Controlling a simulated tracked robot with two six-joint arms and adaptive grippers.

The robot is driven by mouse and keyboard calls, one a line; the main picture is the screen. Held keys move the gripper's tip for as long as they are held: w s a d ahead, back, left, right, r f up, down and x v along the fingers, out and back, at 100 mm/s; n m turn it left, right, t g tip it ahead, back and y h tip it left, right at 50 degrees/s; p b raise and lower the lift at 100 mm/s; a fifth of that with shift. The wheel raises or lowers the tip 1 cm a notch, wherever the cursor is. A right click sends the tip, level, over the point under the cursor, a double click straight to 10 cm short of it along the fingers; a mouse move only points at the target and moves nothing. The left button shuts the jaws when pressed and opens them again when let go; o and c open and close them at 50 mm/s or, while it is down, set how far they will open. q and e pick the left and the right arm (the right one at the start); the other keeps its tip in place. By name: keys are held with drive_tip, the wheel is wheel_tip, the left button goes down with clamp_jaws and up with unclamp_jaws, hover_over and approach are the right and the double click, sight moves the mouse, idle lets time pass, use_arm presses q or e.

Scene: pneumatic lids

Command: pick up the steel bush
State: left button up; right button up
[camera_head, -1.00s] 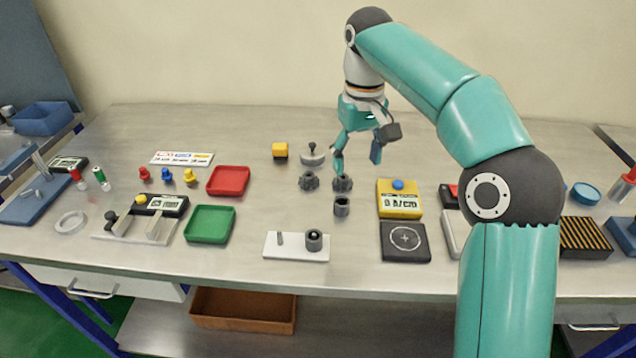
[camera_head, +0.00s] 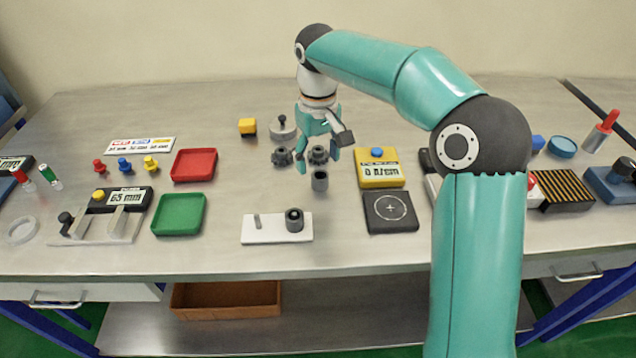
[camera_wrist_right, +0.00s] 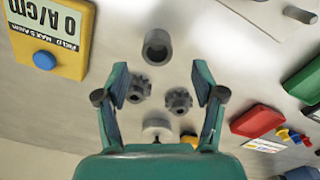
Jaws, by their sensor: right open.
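The steel bush (camera_head: 319,182) is a small dark grey hollow cylinder standing upright on the bench, just in front of two dark toothed gears. In the right wrist view the bush (camera_wrist_right: 157,48) shows its open bore, ahead of the fingertips and roughly centred between them. My right gripper (camera_head: 318,162) is open and empty, above the gears and a little behind the bush. Its two teal fingers (camera_wrist_right: 160,88) are spread wide in the wrist view, with nothing between the tips touching them. My left gripper is not in view.
The gears (camera_head: 282,157) and (camera_head: 318,155) stand close behind the bush. A white plate (camera_head: 262,237) with a pin and a dark ring (camera_head: 295,220) lies in front. A yellow meter (camera_head: 380,175) and black pad (camera_head: 390,213) are right; red (camera_head: 193,165) and green (camera_head: 179,214) trays left.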

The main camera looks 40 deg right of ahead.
sight(319, 175)
drive_tip(key=shift+d+f, duration=0.15)
drive_tip(key=shift+f, duration=2.6)
drive_tip(key=shift+s, duration=0.1)
clamp_jaws()
